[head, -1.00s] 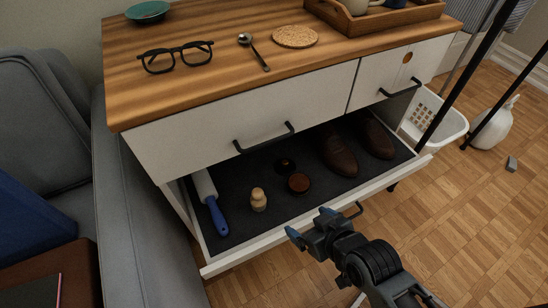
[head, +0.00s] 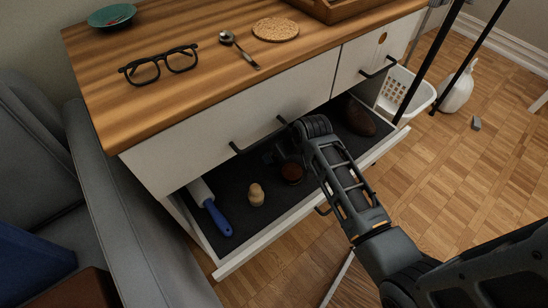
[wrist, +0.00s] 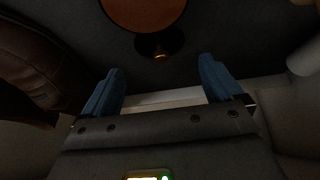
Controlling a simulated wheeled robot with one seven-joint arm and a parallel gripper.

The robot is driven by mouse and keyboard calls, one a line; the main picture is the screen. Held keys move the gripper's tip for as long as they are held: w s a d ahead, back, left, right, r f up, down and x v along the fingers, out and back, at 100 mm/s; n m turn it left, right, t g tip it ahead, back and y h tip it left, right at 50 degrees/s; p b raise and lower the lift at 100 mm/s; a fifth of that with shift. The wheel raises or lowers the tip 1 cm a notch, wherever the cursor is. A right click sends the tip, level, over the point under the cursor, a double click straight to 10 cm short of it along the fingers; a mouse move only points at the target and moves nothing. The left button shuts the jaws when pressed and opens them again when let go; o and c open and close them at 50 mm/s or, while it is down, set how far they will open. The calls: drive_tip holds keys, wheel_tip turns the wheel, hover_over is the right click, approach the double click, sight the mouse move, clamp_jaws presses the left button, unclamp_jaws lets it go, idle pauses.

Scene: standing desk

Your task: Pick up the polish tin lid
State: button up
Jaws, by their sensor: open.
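In the wrist view, a small dark round piece with a gold glint (wrist: 158,44), which looks like the polish tin lid, lies on the dark drawer liner. It lies just beyond and between my fingertips, partly under or beside a larger brown disc (wrist: 143,14), which looks like the open polish tin. The brown disc also shows in the head view (head: 292,173). My gripper (wrist: 162,68) is open, its two blue fingers apart with nothing between them. In the head view my gripper (head: 275,154) is low in the drawer behind the brown disc, and my arm hides the lid.
The open drawer (head: 290,225) also holds a wooden knobbed piece (head: 256,195), a blue-handled roller (head: 215,215) and brown shoes (head: 360,118). A shoe (wrist: 40,65) is close on the left in the wrist view. The desktop (head: 200,55) overhangs the drawer's back.

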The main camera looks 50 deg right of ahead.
drive_tip(key=b+x, duration=0.1)
drive_tip(key=x, duration=0.3)
drive_tip(key=shift+f+b, duration=0.15)
drive_tip(key=shift+b, duration=0.25)
drive_tip(key=shift+a, duration=0.1)
drive_tip(key=c, duration=1.2)
drive_tip(key=shift+f, duration=0.1)
